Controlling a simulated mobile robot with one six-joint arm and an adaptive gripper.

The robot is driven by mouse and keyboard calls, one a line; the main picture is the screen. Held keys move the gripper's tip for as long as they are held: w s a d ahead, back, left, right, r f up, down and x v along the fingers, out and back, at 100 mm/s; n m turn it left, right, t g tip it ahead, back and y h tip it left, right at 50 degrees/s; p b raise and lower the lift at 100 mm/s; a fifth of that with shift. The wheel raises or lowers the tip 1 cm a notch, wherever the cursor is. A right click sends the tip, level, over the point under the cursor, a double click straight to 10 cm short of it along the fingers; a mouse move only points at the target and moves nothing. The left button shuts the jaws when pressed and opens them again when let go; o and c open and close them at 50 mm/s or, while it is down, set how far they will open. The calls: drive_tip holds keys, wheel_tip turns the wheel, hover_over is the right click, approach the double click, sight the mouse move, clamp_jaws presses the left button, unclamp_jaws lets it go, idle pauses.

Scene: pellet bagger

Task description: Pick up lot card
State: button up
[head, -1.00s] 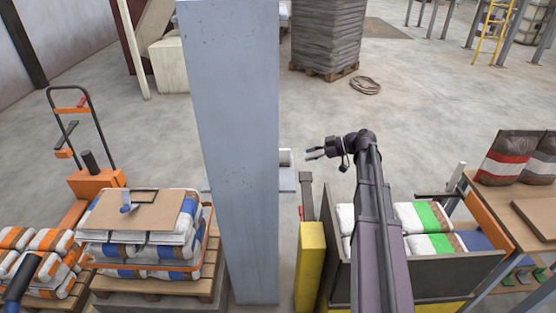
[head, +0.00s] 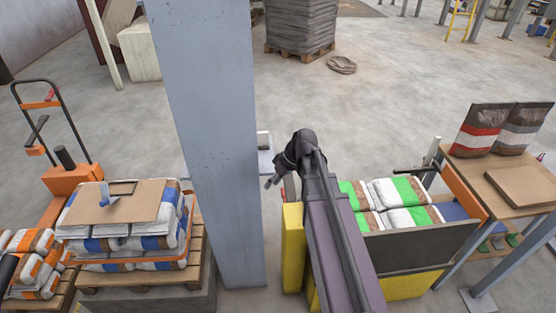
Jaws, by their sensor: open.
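No lot card can be made out with certainty in the head view. My gripper (head: 271,182) is at the end of my arm, right of the grey pillar, and points down and left. Its fingers look small and dark, open, with nothing seen between them. A cardboard sheet (head: 135,213) lies on the bag stack at the left. A blue-and-white tool (head: 108,196) and a thin dark-edged rectangle (head: 122,187) lie on it; I cannot tell what the rectangle is. My gripper is well apart from them.
The grey pillar (head: 212,130) stands between my gripper and the bag stack (head: 140,245). A yellow post (head: 293,235) stands below my gripper. A bin of green-striped bags (head: 405,215) is right of my arm, before a wooden table (head: 495,180). Open floor lies behind.

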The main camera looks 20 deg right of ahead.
drive_tip(key=s+f+m+h, duration=0.2)
drive_tip(key=s+m+h, duration=0.4)
drive_tip(key=s, duration=0.4)
drive_tip(key=shift+s+a+f+m+g, duration=0.2)
drive_tip(key=shift+a+f+m+g, duration=0.1)
drive_tip(key=shift+f+g, duration=0.1)
